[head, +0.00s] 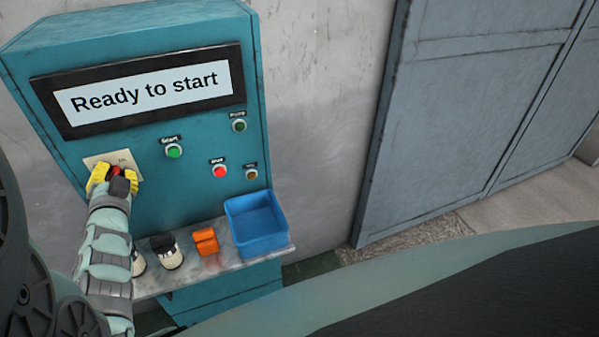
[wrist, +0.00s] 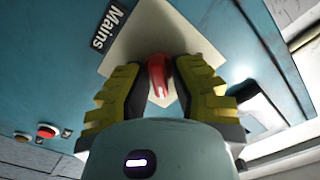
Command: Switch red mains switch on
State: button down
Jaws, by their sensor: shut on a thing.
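The red mains switch (wrist: 160,78) stands out from a pale square plate (wrist: 141,44) on the teal cabinet, next to a label reading "Mains" (wrist: 107,26). In the head view the switch (head: 116,171) is mostly hidden by my gripper. My gripper (wrist: 160,82) has its yellow ribbed fingers on both sides of the red handle and is shut on it. In the head view my gripper (head: 114,177) is at the plate on the left of the cabinet front. The display (head: 145,91) reads "Ready to start".
A green start button (head: 174,151), a red button (head: 220,171) and smaller buttons sit to the right on the panel. Below, a shelf (head: 215,265) holds a blue bin (head: 262,238), an orange object (head: 205,242) and a black-and-white object (head: 167,252). A grey metal door (head: 455,110) stands at right.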

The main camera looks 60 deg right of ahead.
jog(key=shift+m, duration=0.4)
jog(key=c, duration=1)
grip_release()
jog(key=shift+d, duration=0.15)
jog(key=v, duration=1.2)
